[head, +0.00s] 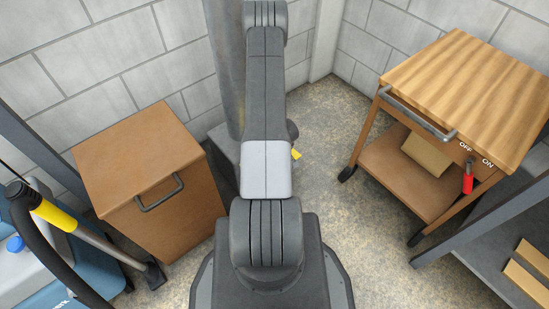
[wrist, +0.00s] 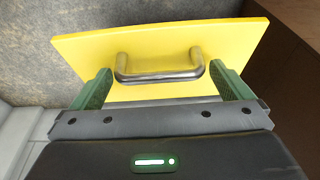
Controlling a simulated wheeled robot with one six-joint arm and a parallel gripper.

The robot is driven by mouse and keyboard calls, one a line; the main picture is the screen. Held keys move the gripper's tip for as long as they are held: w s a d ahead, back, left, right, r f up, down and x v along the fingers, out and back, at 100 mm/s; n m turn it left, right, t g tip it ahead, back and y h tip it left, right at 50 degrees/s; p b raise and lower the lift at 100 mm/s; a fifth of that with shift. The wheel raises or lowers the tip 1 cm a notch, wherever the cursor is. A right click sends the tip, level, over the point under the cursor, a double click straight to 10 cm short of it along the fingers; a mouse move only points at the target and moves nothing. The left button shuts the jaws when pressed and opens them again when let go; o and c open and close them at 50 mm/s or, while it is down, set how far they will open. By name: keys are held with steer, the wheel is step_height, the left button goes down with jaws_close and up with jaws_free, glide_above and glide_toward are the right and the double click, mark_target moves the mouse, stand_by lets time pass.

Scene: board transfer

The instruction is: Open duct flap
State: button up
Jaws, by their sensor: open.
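The duct flap, a yellow panel (wrist: 160,40), fills the upper part of the wrist view. It carries a grey metal bar handle (wrist: 160,76). My gripper (wrist: 162,84) is open, with one green finger on the left and one on the right of the handle. The handle lies between the fingers with a gap on each side, and neither finger visibly touches it. In the head view my arm hides the gripper and nearly all of the flap; a small yellow piece (head: 296,153) shows beside the arm.
In the head view a brown cabinet (head: 137,155) with a handle stands left of my arm. A wooden cart (head: 480,90) with a red switch lever (head: 467,180) stands at the right. A blue and grey machine (head: 95,270) is at lower left. Speckled floor (head: 340,150) lies clear between arm and cart.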

steer(key=p+v, duration=0.4)
steer(key=v, duration=0.9)
steer(key=shift+r, duration=0.35)
steer(key=b+x, duration=0.4)
steer(key=x, duration=1)
steer(key=shift+s+d, duration=0.1)
steer(key=shift+s+r, duration=0.1)
